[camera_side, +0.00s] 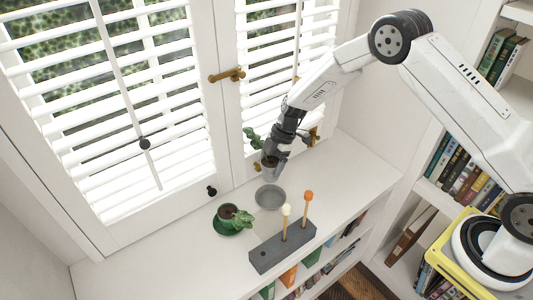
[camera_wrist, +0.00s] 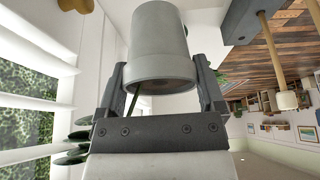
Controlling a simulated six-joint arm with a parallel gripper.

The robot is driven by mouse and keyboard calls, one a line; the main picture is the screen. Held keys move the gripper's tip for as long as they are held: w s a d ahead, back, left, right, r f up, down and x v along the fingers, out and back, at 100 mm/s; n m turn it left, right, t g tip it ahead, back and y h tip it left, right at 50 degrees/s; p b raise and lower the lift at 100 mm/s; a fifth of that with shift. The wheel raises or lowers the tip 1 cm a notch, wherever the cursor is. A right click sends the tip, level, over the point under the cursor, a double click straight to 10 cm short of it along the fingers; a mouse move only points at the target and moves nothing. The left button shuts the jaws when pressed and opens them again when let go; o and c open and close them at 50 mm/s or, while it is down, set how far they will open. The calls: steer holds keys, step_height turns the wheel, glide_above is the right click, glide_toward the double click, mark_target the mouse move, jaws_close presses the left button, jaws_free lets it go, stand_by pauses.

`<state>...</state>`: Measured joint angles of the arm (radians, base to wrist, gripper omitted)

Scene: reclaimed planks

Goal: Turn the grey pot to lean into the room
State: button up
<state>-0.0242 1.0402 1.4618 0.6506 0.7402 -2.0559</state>
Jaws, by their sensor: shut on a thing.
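The grey pot (camera_side: 269,172) is in my gripper (camera_side: 272,155), with dark soil at its top. It is held above and just behind an empty round grey saucer (camera_side: 270,197), apart from it. Its plant's green leaves (camera_side: 252,137) show on the window side of my gripper, leaning toward the shutters. In the wrist view the grey pot (camera_wrist: 160,45) fills the upper middle, with the fingers of my gripper (camera_wrist: 161,85) on both sides of it. Some leaves (camera_wrist: 75,148) show at lower left there. The stem is mostly hidden.
A dark grey block (camera_side: 283,246) with two upright sticks is in front. White shutters (camera_side: 120,100) with brass handles stand close behind. The left shelf top is clear.

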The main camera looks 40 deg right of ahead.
mark_target(267, 162)
steer(key=shift+r, duration=1)
steer(key=shift+w+a+f+m, duration=0.1)
steer(key=shift+a+f+m, duration=0.25)
steer(key=shift+f+m, duration=0.05)
steer(key=f+m, duration=0.1)
steer(key=f+m+t, duration=0.1)
steer(key=m, duration=0.1)
steer(key=w+a+f+m+t, duration=0.1)
steer(key=shift+a+f+m+h, duration=0.1)
steer(key=shift+f+m+h, duration=0.2)
steer(key=shift+f, duration=0.05)
steer(key=f+m, duration=0.1)
steer(key=f+m+t, duration=0.1)
steer(key=f+m, duration=0.1)
steer(key=shift+s+d+m+h, duration=0.15)
steer(key=shift+d+m+h, duration=0.15)
steer(key=shift+d+h, duration=0.1)
steer(key=shift+s+d+f+m+t+h, duration=0.2)
steer(key=shift+s+d+f+m+t, duration=0.1)
steer(key=shift+f+m, duration=0.2)
steer(key=shift+s+d+f+m+t+h, duration=0.25)
steer(key=shift+f+m, duration=0.15)
steer(key=shift+m, duration=0.2)
steer(key=shift+w+f, duration=0.1)
steer(key=shift+f, duration=0.2)
